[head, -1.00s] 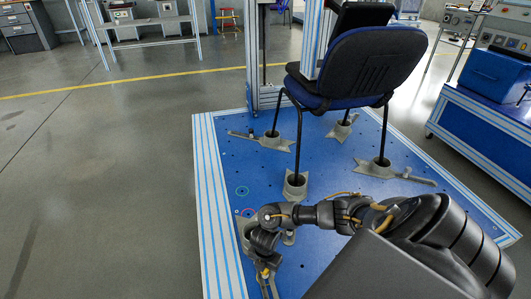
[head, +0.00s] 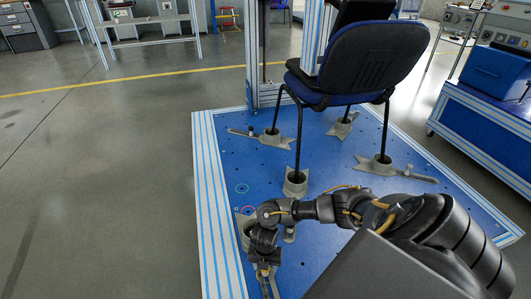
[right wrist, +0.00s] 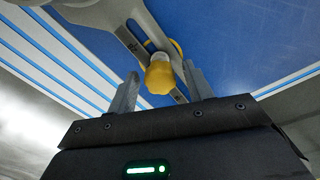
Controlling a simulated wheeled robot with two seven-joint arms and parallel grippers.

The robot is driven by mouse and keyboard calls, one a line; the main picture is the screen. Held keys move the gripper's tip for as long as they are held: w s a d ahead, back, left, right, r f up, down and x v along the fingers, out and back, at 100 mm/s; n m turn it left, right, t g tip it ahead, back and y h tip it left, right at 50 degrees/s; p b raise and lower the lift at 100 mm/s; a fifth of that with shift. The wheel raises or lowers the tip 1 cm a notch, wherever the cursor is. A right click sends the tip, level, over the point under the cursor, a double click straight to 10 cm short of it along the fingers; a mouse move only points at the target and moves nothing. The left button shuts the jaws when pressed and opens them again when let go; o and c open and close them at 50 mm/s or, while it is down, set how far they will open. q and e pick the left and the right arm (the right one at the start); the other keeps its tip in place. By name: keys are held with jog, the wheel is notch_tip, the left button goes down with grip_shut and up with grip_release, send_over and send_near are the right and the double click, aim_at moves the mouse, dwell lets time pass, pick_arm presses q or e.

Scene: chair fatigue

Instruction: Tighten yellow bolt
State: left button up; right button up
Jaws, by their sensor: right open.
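The yellow bolt (right wrist: 160,77) shows in the right wrist view. Its rounded yellow head sits on a slotted grey metal clamp (right wrist: 136,38). My right gripper (right wrist: 162,70) is open, with one finger on each side of the bolt head and visible gaps between. In the head view my right gripper (head: 266,275) points down at the near left part of the blue platform (head: 315,255), and the bolt cannot be made out there. My left gripper is not in view.
A dark blue office chair (head: 365,62) stands on the platform, its legs in grey cup-shaped clamps (head: 295,183). An aluminium frame (head: 252,55) rises behind it. A blue workbench (head: 485,125) stands at right. The floor left of the platform is clear.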

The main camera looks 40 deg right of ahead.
jog(key=shift+f+n+b, duration=0.15)
jog(key=shift+n+b, duration=0.55)
jog(key=shift+n, duration=1.3)
